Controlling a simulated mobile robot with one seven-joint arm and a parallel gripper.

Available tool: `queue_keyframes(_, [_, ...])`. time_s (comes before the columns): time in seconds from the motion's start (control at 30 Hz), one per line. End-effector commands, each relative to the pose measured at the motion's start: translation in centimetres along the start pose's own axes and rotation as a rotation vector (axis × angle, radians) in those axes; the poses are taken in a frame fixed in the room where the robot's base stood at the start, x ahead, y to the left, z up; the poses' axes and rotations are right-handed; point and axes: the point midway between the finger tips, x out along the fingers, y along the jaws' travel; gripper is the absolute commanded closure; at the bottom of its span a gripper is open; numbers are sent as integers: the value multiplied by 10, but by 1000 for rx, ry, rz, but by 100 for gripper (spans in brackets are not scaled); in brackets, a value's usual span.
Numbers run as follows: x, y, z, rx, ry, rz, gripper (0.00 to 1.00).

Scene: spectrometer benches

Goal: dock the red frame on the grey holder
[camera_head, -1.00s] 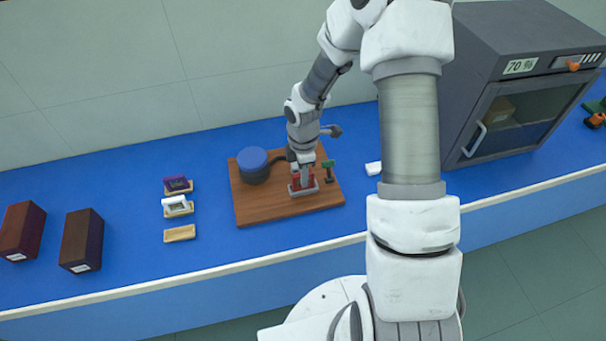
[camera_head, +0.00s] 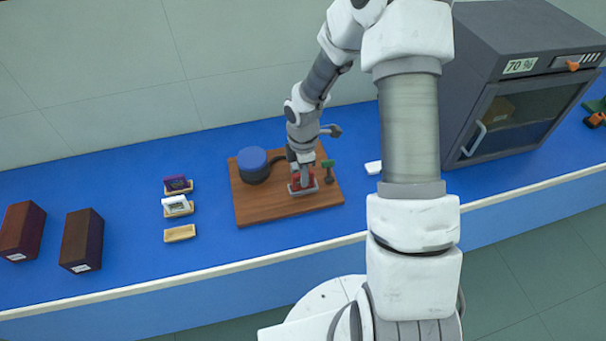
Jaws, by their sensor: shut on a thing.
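The red frame (camera_head: 311,182) is at the grey holder (camera_head: 305,192) on the brown wooden board (camera_head: 270,206). My gripper (camera_head: 303,178) points down over the holder and is shut on the red frame. The gripper covers the middle of the frame, so only red parts at its sides show. The frame appears low at the holder, but I cannot tell whether it is fully seated.
On the board are a blue-topped round container (camera_head: 253,165) and a green-topped post (camera_head: 328,170). To the left are small trays, one empty (camera_head: 180,233), and two dark boxes (camera_head: 82,240). A grey cabinet (camera_head: 520,80) stands right.

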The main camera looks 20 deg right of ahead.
Motion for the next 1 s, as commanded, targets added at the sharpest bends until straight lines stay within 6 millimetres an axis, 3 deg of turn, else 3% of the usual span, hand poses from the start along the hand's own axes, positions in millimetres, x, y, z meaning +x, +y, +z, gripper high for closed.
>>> queue_keyframes(0.77, [13, 0, 0, 0, 0, 0, 100])
queue_keyframes(0.8, [12, 0, 0, 0, 0, 0, 78])
queue_keyframes(0.83, [12, 0, 0, 0, 0, 0, 72])
queue_keyframes(1.0, [12, 0, 0, 0, 0, 0, 71])
